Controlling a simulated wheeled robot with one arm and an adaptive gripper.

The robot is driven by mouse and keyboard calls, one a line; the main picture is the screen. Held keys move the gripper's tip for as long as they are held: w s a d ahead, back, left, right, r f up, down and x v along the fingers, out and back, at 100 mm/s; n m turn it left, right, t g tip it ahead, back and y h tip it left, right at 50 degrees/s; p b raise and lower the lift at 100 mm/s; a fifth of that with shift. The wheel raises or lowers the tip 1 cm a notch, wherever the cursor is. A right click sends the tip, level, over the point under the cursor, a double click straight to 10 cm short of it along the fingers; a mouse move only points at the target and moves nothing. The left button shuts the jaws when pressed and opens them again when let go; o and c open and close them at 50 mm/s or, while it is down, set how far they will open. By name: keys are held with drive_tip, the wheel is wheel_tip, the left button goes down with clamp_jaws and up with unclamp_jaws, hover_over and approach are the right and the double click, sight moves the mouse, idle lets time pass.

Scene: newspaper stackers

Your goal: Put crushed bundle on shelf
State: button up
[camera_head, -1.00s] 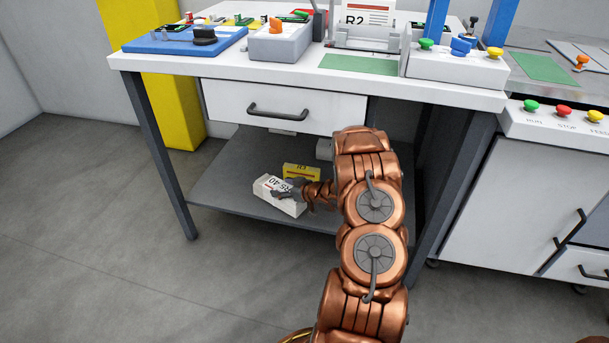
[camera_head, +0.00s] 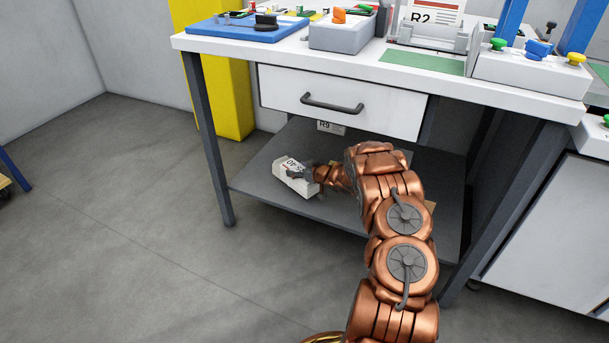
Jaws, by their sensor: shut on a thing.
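A white bundle (camera_head: 292,181) with a dark printed label is at the left front part of the low shelf (camera_head: 274,202) under the workbench. My gripper (camera_head: 305,174) is shut on its right side. The bundle lies slantwise, and I cannot tell whether it rests on the shelf or hangs just above it. Its crushed shape is not clear at this size. My arm hides the right middle of the shelf.
The workbench top (camera_head: 360,66) and its drawer (camera_head: 345,98) overhang the shelf. A front leg (camera_head: 210,150) stands left of the bundle. A yellow column (camera_head: 228,95) stands behind.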

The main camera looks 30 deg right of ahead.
drive_tip(key=shift+w+r, duration=0.15)
drive_tip(key=shift+w, duration=0.55)
wheel_tip(320, 180, down, 4)
drive_tip(key=shift+r+b, duration=0.2)
drive_tip(key=shift+b, duration=0.9)
drive_tip(key=shift+r, duration=0.1)
drive_tip(key=o, duration=1.8)
drive_tip(key=shift+s+f, duration=0.1)
drive_tip(key=shift+f, duration=0.1)
